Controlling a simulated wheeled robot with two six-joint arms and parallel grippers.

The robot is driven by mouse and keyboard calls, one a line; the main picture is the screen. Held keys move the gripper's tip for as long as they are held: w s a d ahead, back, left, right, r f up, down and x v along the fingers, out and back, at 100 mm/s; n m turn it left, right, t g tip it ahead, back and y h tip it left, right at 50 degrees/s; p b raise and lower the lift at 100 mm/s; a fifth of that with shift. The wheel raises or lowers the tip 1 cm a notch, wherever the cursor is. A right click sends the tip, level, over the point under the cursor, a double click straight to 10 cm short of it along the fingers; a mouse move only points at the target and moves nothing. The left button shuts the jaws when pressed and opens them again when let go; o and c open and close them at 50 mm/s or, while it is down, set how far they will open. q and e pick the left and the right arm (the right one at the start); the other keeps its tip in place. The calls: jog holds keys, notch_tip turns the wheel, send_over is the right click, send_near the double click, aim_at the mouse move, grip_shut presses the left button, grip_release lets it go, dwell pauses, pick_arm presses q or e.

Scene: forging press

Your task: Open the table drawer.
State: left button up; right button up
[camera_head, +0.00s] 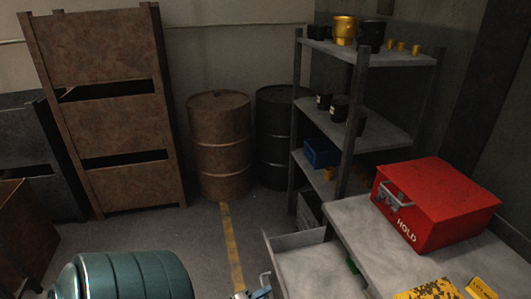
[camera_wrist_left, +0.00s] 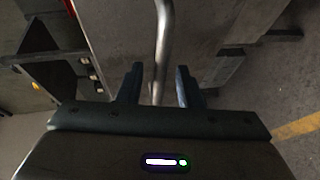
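The table (camera_head: 350,212) stands at the lower right. Its grey drawer (camera_head: 310,268) sticks out to the left from under the top, and its inside shows, so it is open at least part way. A small green thing (camera_head: 352,264) shows at its inner end. My left gripper (camera_head: 255,291) is at the bottom edge by the drawer front, mostly cut off. In the left wrist view, my gripper's two fingers (camera_wrist_left: 159,86) are apart, with the metal handle bar (camera_wrist_left: 162,40) between them and gaps visible on both sides. My right gripper is not in view.
A red HOLD box (camera_head: 440,205) and yellow items (camera_head: 430,290) are on the table. A shelf rack (camera_head: 350,120) with cans and a blue bin (camera_head: 320,153) stands behind it. Drums (camera_head: 220,150) and a rusty cabinet (camera_head: 115,130) stand at the back. Floor with a yellow line (camera_head: 231,245) is clear.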

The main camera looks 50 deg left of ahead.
pick_arm(q)
jog(key=s+r, duration=0.1)
jog(key=s, duration=0.8)
jog(key=shift+r+b, duration=0.4)
jog(key=shift+b, duration=0.05)
jog(key=shift+s, duration=0.1)
jog(key=s+f+m+g+y, duration=0.1)
jog(key=s+f+m+g, duration=0.2)
jog(key=f, duration=0.6)
jog(key=s+d+f+m+g+b, duration=0.1)
jog(key=s+f+m+g, duration=0.15)
jog(key=f, duration=0.65)
jog(key=s+f+m+g+y, duration=0.1)
jog(key=s+f+m+g, duration=0.15)
jog(key=f, duration=0.65)
jog(key=s+d+f+m+g+h+b, duration=0.1)
jog(key=s+d+f+m+g, duration=0.5)
jog(key=s+d+f+m, duration=0.3)
jog(key=s+d+f, duration=0.2)
jog(key=d+f, duration=0.1)
jog(key=f, duration=0.1)
jog(key=shift+s+d+f+m+g, duration=0.3)
jog(key=shift+s+f, duration=0.05)
jog(key=shift+s, duration=0.05)
jog(key=shift+s, duration=0.15)
